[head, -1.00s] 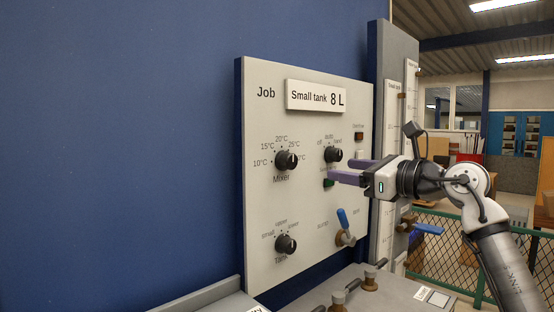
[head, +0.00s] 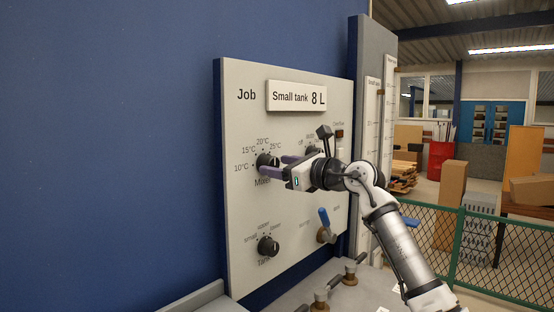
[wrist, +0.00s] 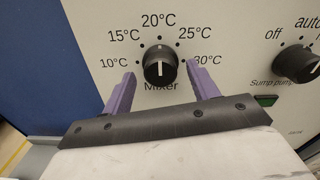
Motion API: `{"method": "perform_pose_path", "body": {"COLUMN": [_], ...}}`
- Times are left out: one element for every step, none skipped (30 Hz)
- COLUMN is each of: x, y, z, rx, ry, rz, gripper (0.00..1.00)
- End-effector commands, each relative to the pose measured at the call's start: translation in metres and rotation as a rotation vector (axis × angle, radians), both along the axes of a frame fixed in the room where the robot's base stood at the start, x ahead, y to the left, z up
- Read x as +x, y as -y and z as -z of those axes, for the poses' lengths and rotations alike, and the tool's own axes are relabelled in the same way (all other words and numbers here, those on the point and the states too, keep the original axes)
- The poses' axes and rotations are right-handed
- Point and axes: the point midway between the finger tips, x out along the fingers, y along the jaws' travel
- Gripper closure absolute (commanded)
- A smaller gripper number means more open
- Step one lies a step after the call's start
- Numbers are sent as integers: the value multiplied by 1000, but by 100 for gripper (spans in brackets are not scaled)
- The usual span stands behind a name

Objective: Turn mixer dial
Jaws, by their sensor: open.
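The mixer dial (wrist: 160,65) is a black round knob with a white pointer line. In the wrist view the line stands upright, toward 20°C on the scale from 10°C to 30°C. It also shows at the upper left of the panel in the head view (head: 266,160), partly behind a finger. My gripper (wrist: 160,91) is open, with one purple finger on each side below the dial. Its fingertips reach toward the dial and the jaws look empty. In the head view my gripper (head: 272,165) is just in front of the dial; I cannot tell if it touches.
The white panel (head: 245,205) also bears the tank dial (head: 268,246) below and a blue-handled lever (head: 325,222) at lower right. The sump pump dial (wrist: 297,63) is right of the mixer dial. A grey ledge with brass fittings (head: 320,300) juts out below.

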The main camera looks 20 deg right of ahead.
Motion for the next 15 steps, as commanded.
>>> {"method": "perform_pose_path", "body": {"x": [4,6,8,9,10,10,11,11,11,11,11,11,11,11,11], "y": [-3,-4,-5,-6,-6,-6,-7,-7,-7,-7,-7,-7,-7,-7,-7], "z": [-2,-1,-1,-1,0,0,0,0,0,0,0,0,0,0,0], "rx": [1,1,1,1,1,1,1,1,1,1,1,1,1,1,1], "ry": [0,0,0,0,0,0,0,0,0,1,1,1,1,1,1], "rz": [0,0,0,0,1,1,1,1,1,1,1,1,1,1,1], "gripper": [41,41,41,41,41,41,41,41,41,41,41,41,41,43,49]}}
